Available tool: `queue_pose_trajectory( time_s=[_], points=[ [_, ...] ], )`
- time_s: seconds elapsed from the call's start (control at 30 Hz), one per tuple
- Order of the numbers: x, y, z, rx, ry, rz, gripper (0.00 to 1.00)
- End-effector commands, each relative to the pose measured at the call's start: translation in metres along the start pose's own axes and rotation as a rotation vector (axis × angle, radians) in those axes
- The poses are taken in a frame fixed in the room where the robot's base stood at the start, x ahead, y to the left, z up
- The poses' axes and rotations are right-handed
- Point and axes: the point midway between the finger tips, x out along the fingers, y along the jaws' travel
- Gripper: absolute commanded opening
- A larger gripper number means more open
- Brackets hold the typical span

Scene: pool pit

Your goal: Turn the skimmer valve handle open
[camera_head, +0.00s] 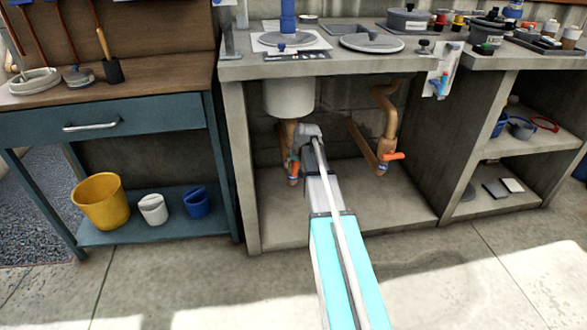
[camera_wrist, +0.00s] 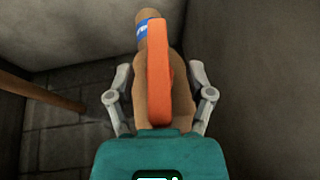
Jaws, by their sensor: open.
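An orange valve handle (camera_wrist: 158,70) stands lengthwise in the wrist view, in front of a tan pipe (camera_wrist: 153,100) with a blue band (camera_wrist: 142,29). My gripper (camera_wrist: 159,68) is open, with one grey finger on each side of the handle and visible gaps to it. The handle and pipe lie between the fingers. In the head view, an orange-red handle (camera_head: 293,167) shows on the left pipe under the counter, beside the end of my arm. My fingers are mostly hidden there. The band's lettering is not readable.
A second pipe (camera_head: 388,115) with an orange handle (camera_head: 393,156) is to the right in the same bay. The counter (camera_head: 350,64) is overhead and its side walls enclose the bay. A yellow bucket (camera_head: 100,201) stands on the left shelf.

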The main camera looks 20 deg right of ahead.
Motion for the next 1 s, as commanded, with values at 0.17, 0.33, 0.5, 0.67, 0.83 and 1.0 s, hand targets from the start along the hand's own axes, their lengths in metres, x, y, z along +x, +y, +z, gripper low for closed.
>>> queue_pose_trajectory(
  time_s=[0.17,0.33,0.5,0.67,0.83,1.0],
  points=[
    [0.0017,-0.0002,-0.0001,0.000,0.000,0.000,0.68],
    [0.0014,-0.0004,-0.0001,0.000,0.000,0.000,0.68],
    [0.0014,-0.0004,0.0000,0.000,0.000,0.000,0.42],
    [0.0015,-0.0005,0.0000,0.000,0.000,0.000,0.13],
    [0.0015,-0.0008,0.0000,-0.001,0.000,-0.001,0.00],
    [0.0015,-0.0017,0.0001,-0.009,-0.001,0.017,0.00]
  ],
)
